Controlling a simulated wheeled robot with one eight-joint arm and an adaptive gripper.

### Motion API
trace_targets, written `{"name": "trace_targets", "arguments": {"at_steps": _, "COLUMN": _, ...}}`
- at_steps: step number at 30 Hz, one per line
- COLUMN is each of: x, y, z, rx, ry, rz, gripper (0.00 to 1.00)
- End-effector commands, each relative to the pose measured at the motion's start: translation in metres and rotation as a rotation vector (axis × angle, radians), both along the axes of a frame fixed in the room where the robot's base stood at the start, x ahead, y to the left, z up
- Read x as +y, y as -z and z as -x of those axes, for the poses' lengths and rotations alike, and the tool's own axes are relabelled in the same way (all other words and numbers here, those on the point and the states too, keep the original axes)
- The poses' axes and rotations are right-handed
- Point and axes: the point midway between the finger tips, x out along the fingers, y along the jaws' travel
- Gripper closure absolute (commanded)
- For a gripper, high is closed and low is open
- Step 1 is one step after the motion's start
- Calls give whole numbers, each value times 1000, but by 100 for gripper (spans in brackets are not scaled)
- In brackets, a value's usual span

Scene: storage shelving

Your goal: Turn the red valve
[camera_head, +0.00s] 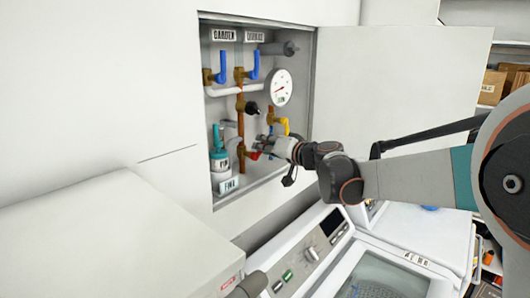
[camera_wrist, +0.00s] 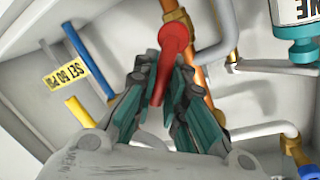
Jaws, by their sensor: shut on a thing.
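The red valve (camera_wrist: 172,42) is a red lever handle on a copper pipe inside the wall cabinet. In the wrist view its handle runs down between the two fingers of my gripper (camera_wrist: 158,95), which is shut on it. In the head view only a small red part of the valve (camera_head: 254,155) shows low in the cabinet, with my gripper (camera_head: 262,147) at it; the rest is hidden by the gripper.
The open cabinet (camera_head: 204,190) holds copper pipes, blue levers (camera_head: 222,66), a yellow lever (camera_head: 285,125), a round gauge (camera_head: 281,88) and a teal-capped bottle (camera_head: 219,158). Its door (camera_head: 390,85) stands open at right. White machines (camera_head: 330,235) stand below.

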Motion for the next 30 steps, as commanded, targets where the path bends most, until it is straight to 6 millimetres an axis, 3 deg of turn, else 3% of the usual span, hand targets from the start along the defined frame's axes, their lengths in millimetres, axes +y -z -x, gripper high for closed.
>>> {"name": "trace_targets", "arguments": {"at_steps": 15, "x": 11, "y": -4, "z": 16, "rx": -362, "ry": -3, "rz": 284, "gripper": 100}}
{"name": "trace_targets", "arguments": {"at_steps": 30, "x": 16, "y": -6, "z": 22, "rx": -531, "ry": -3, "rz": 417, "gripper": 100}}
